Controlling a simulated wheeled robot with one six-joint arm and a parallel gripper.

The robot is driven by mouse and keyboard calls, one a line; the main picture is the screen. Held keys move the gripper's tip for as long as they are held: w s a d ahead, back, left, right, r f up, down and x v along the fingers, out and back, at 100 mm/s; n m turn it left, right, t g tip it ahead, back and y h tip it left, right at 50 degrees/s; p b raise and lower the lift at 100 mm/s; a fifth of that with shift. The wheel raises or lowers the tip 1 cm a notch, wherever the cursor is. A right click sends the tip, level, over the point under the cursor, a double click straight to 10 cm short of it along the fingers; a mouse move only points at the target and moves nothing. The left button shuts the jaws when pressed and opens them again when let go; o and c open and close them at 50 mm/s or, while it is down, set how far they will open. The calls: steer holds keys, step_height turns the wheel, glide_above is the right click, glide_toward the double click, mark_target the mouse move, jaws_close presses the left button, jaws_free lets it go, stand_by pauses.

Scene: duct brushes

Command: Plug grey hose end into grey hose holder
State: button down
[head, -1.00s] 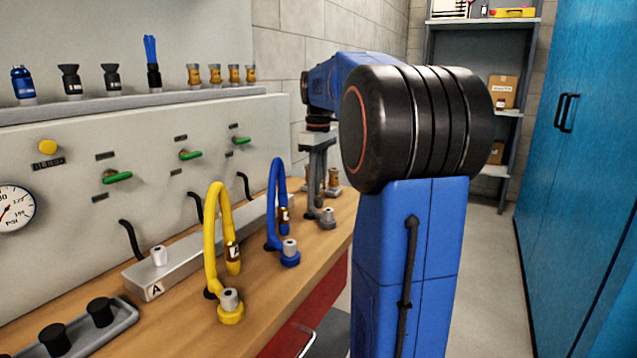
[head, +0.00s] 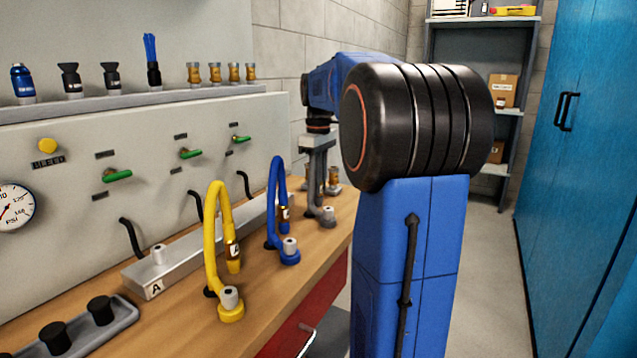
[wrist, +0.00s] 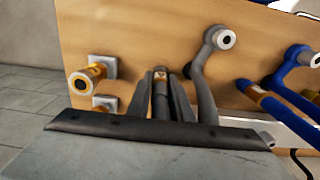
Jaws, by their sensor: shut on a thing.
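My gripper (wrist: 161,98) is shut on the grey hose end (wrist: 160,88), which shows between the fingers with an orange-brown band near its tip. In the head view my gripper (head: 318,165) hangs over the far part of the bench. The grey hose holder (wrist: 221,40), a grey round base with a pale socket, stands right of the held end in the wrist view, apart from it. The holder also shows in the head view (head: 327,214). The grey hose (wrist: 203,92) runs from beside the holder down behind my gripper's body. The hose end's tip is partly hard to make out.
A blue hose with its holder (head: 289,250) and a yellow hose with its holder (head: 230,305) stand nearer along the wooden bench. Brass fittings on square plates (wrist: 103,68) are left of the gripper in the wrist view. A metal block marked A (head: 150,285) lies by the panel.

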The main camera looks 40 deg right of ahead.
steer(key=c, duration=1.5)
jaws_free()
steer(key=shift+r, duration=0.1)
step_height(320, 180, up, 17)
steer(key=shift+r, duration=0.1)
